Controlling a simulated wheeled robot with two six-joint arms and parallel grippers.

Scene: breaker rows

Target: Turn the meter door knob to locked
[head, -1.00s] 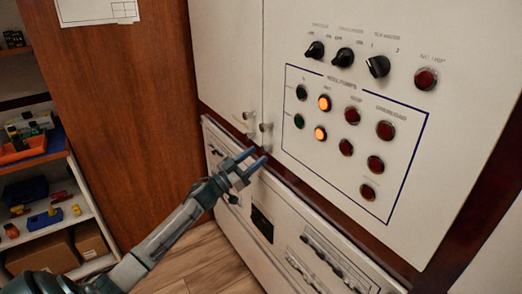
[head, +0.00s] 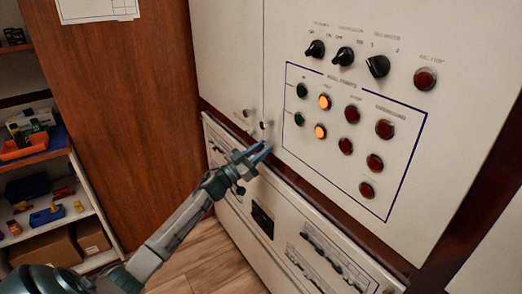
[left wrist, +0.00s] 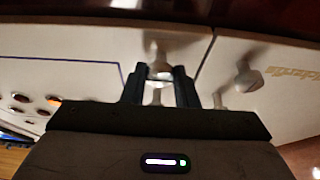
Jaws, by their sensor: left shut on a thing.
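My left gripper (head: 261,152) is at the lower edge of the white cabinet doors. In the left wrist view the two dark fingers (left wrist: 160,84) are shut on a pale metal knob (left wrist: 160,66) on the door with the buttons. In the head view this knob (head: 265,125) shows just above the fingertips. A second, similar knob (left wrist: 246,78) is on the neighbouring door, across the seam, and stands free; it also shows in the head view (head: 248,113). I cannot read any lock marking or tell the knob's turn angle. My right gripper is not in view.
The button door carries black selector switches (head: 344,56), red lamps (head: 385,129) and two lit amber lamps (head: 324,102). A lower white panel (head: 285,225) with small fittings lies below. A brown wooden side panel (head: 130,120) and stocked shelves (head: 50,219) are at left.

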